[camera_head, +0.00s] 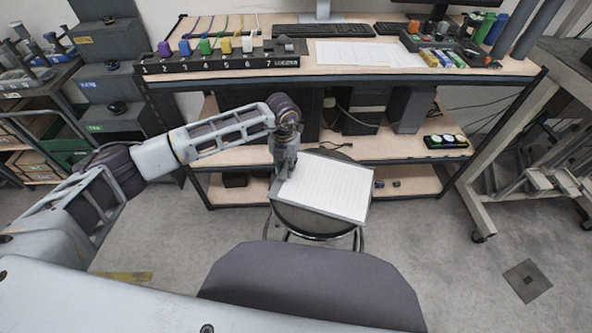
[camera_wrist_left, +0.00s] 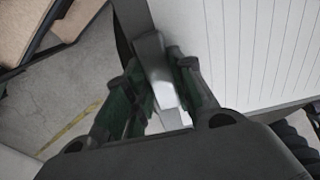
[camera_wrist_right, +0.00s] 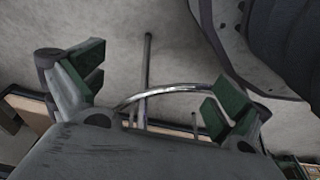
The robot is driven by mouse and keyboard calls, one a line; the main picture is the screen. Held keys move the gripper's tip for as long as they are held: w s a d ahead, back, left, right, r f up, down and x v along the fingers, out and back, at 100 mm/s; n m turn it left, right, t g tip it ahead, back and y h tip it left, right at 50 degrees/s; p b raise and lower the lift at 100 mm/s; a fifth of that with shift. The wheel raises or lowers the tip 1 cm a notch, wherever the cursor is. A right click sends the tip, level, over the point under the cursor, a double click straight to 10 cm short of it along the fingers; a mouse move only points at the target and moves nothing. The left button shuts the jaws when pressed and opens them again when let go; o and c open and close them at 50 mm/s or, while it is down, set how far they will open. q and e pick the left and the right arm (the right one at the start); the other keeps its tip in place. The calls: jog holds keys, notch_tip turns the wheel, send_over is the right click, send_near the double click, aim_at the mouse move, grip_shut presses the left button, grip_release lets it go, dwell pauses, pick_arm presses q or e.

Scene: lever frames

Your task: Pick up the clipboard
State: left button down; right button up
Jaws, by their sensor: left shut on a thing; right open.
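The clipboard (camera_head: 325,188) carries white lined paper and lies over the round seat of a dark stool (camera_head: 305,222). My left gripper (camera_head: 284,176) is at the clipboard's left end, shut on its clip end. In the left wrist view the fingers (camera_wrist_left: 165,100) close around the silvery metal clip (camera_wrist_left: 158,75), with the lined paper (camera_wrist_left: 245,50) to the right. I cannot tell whether the clipboard is touching the seat. My right gripper (camera_wrist_right: 150,95) is open and empty, and shows only in the right wrist view, above the floor and the stool's metal ring.
A workbench (camera_head: 240,72) stands behind the stool, with a numbered rack (camera_head: 220,60), a keyboard (camera_head: 290,46) and papers on top. Its lower shelf (camera_head: 400,182) is close behind the clipboard.

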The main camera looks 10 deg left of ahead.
pick_arm(q)
jog(key=shift+r, duration=0.75)
notch_tip(320, 180, up, 8)
jog(key=p, duration=0.1)
jog(key=shift+r, duration=0.2)
pick_arm(e)
jog(key=f, duration=0.1)
jog(key=s+d+f, duration=0.1)
jog(key=f, duration=0.1)
jog(key=shift+d, duration=0.1)
jog(key=shift+w+r, duration=0.1)
jog(key=shift+r, duration=0.15)
jog(key=shift+d, duration=0.1)
